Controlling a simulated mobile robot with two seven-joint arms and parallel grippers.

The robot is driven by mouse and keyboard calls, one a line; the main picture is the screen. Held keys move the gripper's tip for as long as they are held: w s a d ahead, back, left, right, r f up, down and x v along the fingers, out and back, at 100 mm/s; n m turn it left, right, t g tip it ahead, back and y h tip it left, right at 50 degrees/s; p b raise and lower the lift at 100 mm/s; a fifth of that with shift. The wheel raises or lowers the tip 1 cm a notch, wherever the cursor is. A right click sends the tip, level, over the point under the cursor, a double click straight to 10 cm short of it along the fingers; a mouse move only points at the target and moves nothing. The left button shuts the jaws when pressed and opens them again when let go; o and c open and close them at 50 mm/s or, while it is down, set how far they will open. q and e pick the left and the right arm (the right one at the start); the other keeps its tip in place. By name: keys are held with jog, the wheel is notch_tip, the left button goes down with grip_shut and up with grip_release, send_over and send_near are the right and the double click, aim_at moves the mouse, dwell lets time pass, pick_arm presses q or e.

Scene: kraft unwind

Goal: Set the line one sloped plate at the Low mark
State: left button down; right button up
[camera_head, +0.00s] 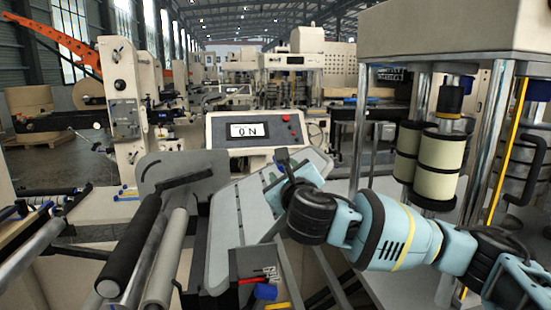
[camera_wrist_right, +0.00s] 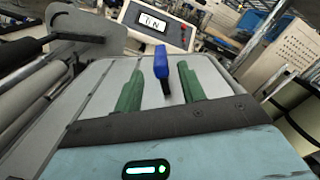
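The sloped plate (camera_head: 228,225) is a light grey tilted panel in the middle of the head view; it also fills much of the right wrist view (camera_wrist_right: 98,98). My right gripper (camera_head: 277,188) is over its upper part. In the right wrist view its two green fingers (camera_wrist_right: 161,84) are spread apart, with a blue handle (camera_wrist_right: 161,62) upright between them. I see a gap on each side of the handle. A dark block (camera_head: 255,268) with small white marks and a red line is at the plate's lower end; its lettering is too small to read. My left gripper is out of view.
A console (camera_head: 257,130) with a display reading like "0 N" stands behind the plate. Rollers (camera_head: 130,250) lie to its left. A blue-and-red knob (camera_head: 265,291) is near the block. A machine with upright posts (camera_head: 490,140) and cream rolls (camera_head: 438,165) stands on the right.

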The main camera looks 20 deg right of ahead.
jog(key=shift+s+r, duration=0.1)
jog(key=shift+s, duration=0.05)
jog(key=shift+x, duration=3.85)
grip_shut()
